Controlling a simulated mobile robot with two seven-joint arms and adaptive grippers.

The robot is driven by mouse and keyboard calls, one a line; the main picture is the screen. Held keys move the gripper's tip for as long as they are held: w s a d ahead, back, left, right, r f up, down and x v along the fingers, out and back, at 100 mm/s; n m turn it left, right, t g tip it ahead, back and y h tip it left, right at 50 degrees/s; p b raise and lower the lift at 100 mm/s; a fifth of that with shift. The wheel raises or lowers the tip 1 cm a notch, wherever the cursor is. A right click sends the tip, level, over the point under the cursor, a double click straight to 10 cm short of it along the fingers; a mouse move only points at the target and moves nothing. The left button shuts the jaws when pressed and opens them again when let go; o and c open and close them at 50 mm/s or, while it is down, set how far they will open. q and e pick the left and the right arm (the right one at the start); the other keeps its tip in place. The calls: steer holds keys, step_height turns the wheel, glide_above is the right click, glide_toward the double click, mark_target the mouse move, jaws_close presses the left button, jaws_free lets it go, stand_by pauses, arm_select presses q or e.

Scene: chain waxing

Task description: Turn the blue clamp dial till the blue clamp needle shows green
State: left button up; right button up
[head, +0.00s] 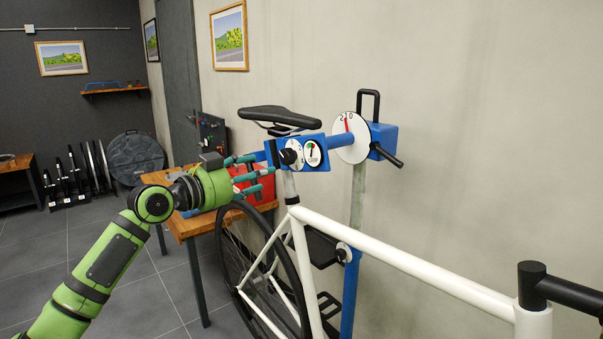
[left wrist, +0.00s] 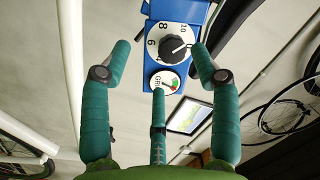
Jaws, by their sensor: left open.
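The blue clamp (head: 322,147) grips the white bicycle's seat post below the saddle. Its dial has a black knob (head: 291,157) on a white numbered plate; the knob also shows in the left wrist view (left wrist: 174,46). Beside it sits the round clamp gauge (head: 312,153), marked with green; it also shows in the left wrist view (left wrist: 166,82). Its needle is too small to read surely. My left gripper (head: 262,172) is open and empty, its teal fingers pointing at the dial from the left. In the left wrist view the dial lies between the spread fingertips, apparently untouched. My right gripper is out of view.
The white bicycle frame (head: 400,265) runs across the right foreground. The saddle (head: 279,117) is just above the clamp. A white disc (head: 350,138) with a red pointer and a black-handled blue block (head: 383,140) are at right. A wooden table (head: 190,224) stands behind the gripper.

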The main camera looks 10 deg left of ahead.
mark_target(284, 157)
arm_select(q)
steer(key=shift+m+h, duration=0.4)
steer(key=w+d+r+p, duration=0.2)
steer(key=d+r, duration=0.1)
steer(key=shift+w+p, duration=0.2)
steer(key=shift+p, duration=0.2)
steer(key=shift+w+d+f+p, duration=0.2)
steer(key=shift+w+d, duration=0.1)
steer(key=shift+w, duration=0.2)
steer(key=shift+w+d+f+p, duration=0.15)
steer(key=shift+w+d, duration=0.15)
steer(key=shift+w, duration=0.15)
steer(key=shift+w+d, duration=0.1)
steer(key=shift+w, duration=0.15)
steer(key=c, duration=1.2)
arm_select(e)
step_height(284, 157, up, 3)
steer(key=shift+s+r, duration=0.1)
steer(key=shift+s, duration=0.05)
